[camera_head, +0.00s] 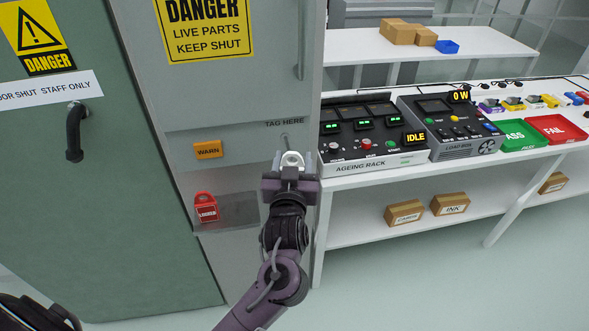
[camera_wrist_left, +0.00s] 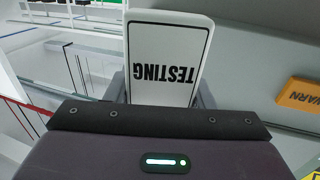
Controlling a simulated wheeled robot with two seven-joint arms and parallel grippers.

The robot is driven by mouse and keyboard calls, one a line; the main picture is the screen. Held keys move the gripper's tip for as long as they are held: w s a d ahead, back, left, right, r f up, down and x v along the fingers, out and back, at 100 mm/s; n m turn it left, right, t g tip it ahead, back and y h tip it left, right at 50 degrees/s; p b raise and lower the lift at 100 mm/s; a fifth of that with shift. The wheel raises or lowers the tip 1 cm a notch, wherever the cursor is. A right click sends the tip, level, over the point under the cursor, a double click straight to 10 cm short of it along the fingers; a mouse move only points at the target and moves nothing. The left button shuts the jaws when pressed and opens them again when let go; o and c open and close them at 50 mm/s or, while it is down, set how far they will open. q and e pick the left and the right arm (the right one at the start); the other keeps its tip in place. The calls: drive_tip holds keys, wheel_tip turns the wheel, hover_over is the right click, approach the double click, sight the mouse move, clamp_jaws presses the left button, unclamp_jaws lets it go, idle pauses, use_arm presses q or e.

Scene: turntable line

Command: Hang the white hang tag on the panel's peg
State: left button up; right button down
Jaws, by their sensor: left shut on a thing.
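The white hang tag (camera_head: 292,159) is between the fingers of my left gripper (camera_head: 291,168). In the left wrist view the tag (camera_wrist_left: 166,52) fills the space beyond the jaws and reads TESTING upside down. My left gripper is shut on it, in front of the grey panel (camera_head: 235,95). The peg (camera_head: 285,137) is a small grey piece under the words TAG HERE, just above and behind the tag in the head view. The tag appears apart from the peg, though the depth between them is hard to tell. My right gripper is out of view.
An orange WARN plate (camera_head: 208,150) is on the panel to the left. A red LOCKED tag (camera_head: 205,207) stands on a small grey shelf (camera_head: 238,209) below. The ageing rack (camera_head: 372,138) sits on the white bench close to the right of my gripper.

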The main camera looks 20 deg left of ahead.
use_arm(q)
drive_tip(key=shift+w+a+f+b, duration=0.1)
drive_tip(key=shift+w+a+b, duration=0.3)
drive_tip(key=shift+w, duration=0.3)
drive_tip(key=shift+w+a+f, duration=0.25)
drive_tip(key=shift+w+a, duration=0.05)
drive_tip(key=shift+w, duration=0.15)
drive_tip(key=o, duration=1)
drive_tip(key=shift+o, duration=0.2)
